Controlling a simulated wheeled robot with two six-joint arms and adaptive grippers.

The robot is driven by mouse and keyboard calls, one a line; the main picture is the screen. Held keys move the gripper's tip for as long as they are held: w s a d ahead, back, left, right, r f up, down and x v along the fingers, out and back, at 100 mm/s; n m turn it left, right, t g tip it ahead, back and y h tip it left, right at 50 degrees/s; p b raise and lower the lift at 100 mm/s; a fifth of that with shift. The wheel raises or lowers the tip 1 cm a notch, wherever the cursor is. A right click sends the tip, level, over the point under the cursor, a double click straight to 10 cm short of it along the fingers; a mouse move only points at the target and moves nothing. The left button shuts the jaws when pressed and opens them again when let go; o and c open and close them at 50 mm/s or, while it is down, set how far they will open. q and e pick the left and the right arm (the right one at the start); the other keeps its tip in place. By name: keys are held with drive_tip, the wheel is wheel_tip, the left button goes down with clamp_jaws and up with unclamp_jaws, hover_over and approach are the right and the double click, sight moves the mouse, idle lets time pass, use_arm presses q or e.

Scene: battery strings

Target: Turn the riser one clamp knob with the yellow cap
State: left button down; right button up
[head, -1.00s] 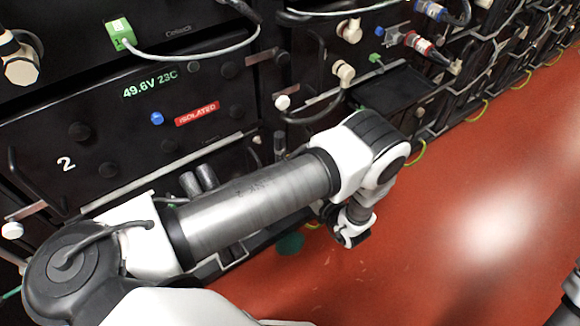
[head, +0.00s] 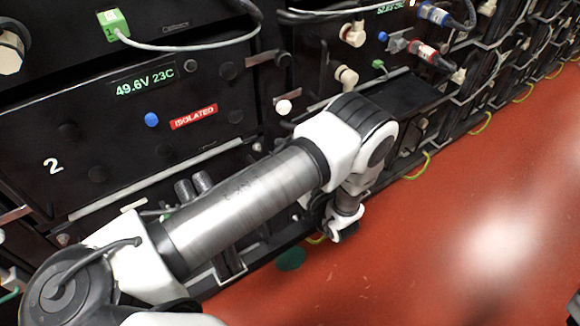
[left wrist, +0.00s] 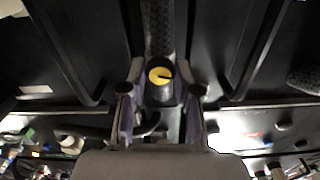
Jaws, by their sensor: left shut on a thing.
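The clamp knob with the yellow cap (left wrist: 160,75) shows in the left wrist view, at the upper middle. It is a dark round knob with a dark mark on its yellow top, in front of a dark textured upright. My left gripper (left wrist: 160,94) has one finger on each side of the knob and is shut on it. In the head view my left arm reaches across the lower middle, and its far end bends down beside the rack. The knob cannot be made out there. My right gripper is not in view.
A black battery unit marked 2 (head: 105,150) has a display reading 49.6V 23C and a red ISOLATED label (head: 194,117). Cables and red and blue connectors (head: 425,50) are on the rack at the upper right.

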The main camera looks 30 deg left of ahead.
use_arm(q)
drive_tip(key=shift+m, duration=0.4)
drive_tip(key=shift+w+m+p, duration=0.1)
drive_tip(key=shift+m+p, duration=0.75)
drive_tip(key=shift+m, duration=6.05)
drive_tip(key=c, duration=0.8)
unclamp_jaws()
drive_tip(key=shift+f, duration=0.1)
drive_tip(key=shift+c, duration=0.2)
